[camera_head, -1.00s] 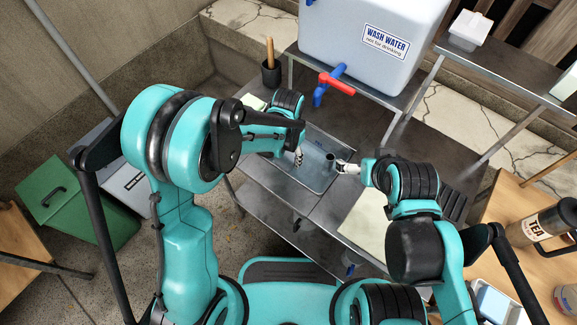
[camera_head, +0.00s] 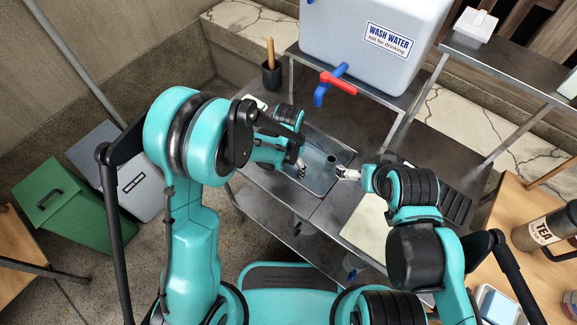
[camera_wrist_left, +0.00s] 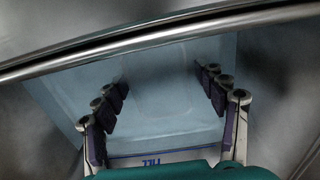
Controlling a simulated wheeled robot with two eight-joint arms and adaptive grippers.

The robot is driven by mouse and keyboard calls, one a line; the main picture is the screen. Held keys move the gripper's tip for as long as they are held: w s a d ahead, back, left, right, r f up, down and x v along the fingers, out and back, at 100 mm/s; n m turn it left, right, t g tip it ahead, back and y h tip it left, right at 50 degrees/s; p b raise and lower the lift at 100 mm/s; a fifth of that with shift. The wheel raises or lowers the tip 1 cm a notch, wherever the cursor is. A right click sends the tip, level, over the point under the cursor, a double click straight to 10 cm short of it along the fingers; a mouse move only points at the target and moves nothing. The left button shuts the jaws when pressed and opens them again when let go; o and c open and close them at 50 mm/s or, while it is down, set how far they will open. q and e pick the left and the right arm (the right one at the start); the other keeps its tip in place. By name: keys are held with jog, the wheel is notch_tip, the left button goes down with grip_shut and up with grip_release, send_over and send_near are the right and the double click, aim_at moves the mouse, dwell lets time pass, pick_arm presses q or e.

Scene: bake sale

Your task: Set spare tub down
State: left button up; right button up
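A translucent pale-blue tub (camera_head: 316,178) lies in the metal sink basin, between my two grippers in the head view. In the left wrist view the tub (camera_wrist_left: 170,75) fills the space beyond the fingers, with a partly hidden white label near its lower edge. My left gripper (camera_head: 301,169) is at the tub's left side. In the wrist view its fingers (camera_wrist_left: 163,100) are spread wide with nothing gripped between them. I cannot tell whether they touch the tub. My right gripper (camera_head: 346,174) is at the tub's right side; its finger opening is too small to judge.
A metal sink rim (camera_wrist_left: 90,48) crosses the wrist view. A wash-water tank (camera_head: 375,45) with a red-handled tap (camera_head: 338,83) stands behind the basin. A black pot with a wooden handle (camera_head: 271,73) is at the back left. A pale board (camera_head: 366,222) lies at the front right.

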aim_at(288, 171)
pick_arm(q)
jog(key=shift+r, duration=0.15)
jog(key=shift+r+p, duration=0.3)
jog(key=shift+r, duration=0.05)
notch_tip(288, 171, up, 11)
jog(key=p, duration=0.4)
jog(key=s+a+r+n+t, duration=0.7)
jog(key=s+a+r, duration=0.5)
jog(key=a, duration=0.4)
jog(key=shift+s+a+r, duration=0.2)
jog(key=shift+a+r, duration=0.05)
jog(key=shift+r, duration=0.55)
